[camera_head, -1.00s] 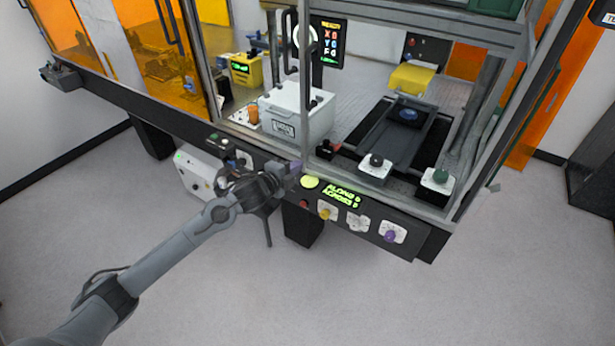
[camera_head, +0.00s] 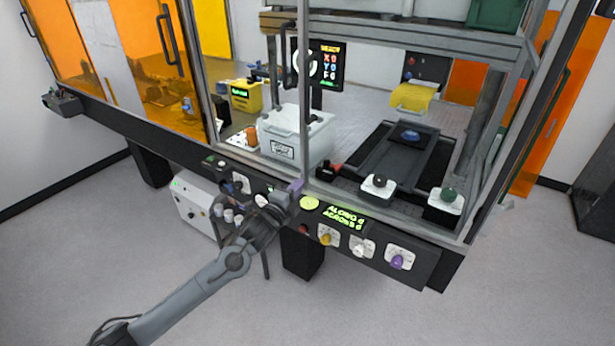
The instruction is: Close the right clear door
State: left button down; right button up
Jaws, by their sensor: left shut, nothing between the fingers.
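The front of the enclosure has clear panels in grey frames. A grey upright (camera_head: 304,95) stands at the middle, with a dark vertical handle (camera_head: 287,65) close to its left. I cannot tell for certain which pane is the right clear door or how far it stands open. My right gripper is out of view.
The control ledge has a green-lit display (camera_head: 347,217) and a yellow-green button (camera_head: 309,202). Inside are a white box (camera_head: 290,140), a dark stage (camera_head: 405,155) and a black-knobbed white block (camera_head: 379,187). Orange doors (camera_head: 150,65) stand at left.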

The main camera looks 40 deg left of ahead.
aim_at(312, 169)
pick_arm(q)
jog(key=w, duration=0.4)
jog(key=w+a, duration=0.1)
jog(key=w, duration=0.1)
jog(key=shift+w+a+b, duration=0.1)
jog(key=shift+w+b, duration=0.2)
jog(key=shift+b, duration=0.05)
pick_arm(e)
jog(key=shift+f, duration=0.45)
